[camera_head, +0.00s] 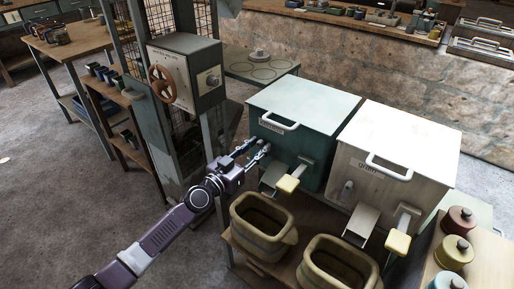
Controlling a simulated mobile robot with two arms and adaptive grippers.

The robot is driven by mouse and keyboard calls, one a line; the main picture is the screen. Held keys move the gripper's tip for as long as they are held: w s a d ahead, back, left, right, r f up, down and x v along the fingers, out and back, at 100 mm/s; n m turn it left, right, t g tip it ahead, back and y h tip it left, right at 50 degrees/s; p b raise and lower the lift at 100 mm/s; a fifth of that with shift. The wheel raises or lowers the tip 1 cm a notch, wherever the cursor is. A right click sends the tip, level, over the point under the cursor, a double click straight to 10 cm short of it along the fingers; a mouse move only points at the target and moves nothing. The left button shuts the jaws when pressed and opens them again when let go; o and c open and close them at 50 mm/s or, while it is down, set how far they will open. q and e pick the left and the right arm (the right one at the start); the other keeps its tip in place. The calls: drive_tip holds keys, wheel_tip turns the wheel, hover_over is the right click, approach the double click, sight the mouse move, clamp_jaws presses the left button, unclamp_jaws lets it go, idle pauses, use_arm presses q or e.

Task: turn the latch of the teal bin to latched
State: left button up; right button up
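The teal bin (310,152) stands on the wooden bench, with its pale lid (303,98) down and a white handle (278,121) at the lid's front edge. A chute and a yellow-topped lever (288,183) stick out from its front. My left gripper (261,146) is at the left part of the bin's front, below the handle. Its two fingers look apart, tips close to the front face. The latch cannot be made out; the gripper covers that part. I cannot tell whether the fingers touch it. My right gripper is not in view.
A cream bin (385,190) stands right of the teal one, with its own yellow lever (398,242). Two tan baskets (262,240) (318,270) sit in front. A cabinet with a brown handwheel (162,83) rises at left. Lidded pots (453,252) stand at right.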

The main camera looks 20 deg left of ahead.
use_arm(q)
clamp_jaws()
